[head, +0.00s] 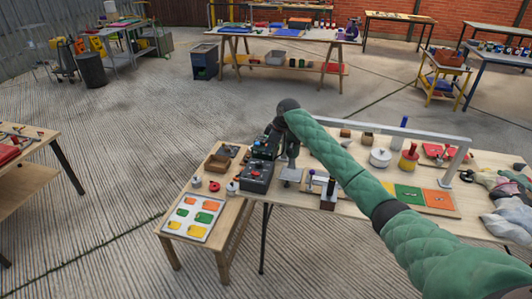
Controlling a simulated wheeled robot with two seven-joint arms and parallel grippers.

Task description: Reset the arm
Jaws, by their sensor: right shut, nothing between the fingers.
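My right arm, in a green padded sleeve, reaches in from the lower right of the head view. Its dark wrist bends down over the left end of the long wooden table (340,207). My right gripper (289,168) points down there, shut and empty, beside a dark control box with a red button (257,177). It is small in the picture, and I cannot tell whether its tips touch anything. My left gripper is not in view.
A low bench (215,240) with a tray of coloured pieces (195,217) stands left of the table. On the table are a white pot (380,157), a red-and-yellow item (409,157), coloured panels (408,193) and a grey frame (455,163). Open floor lies behind.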

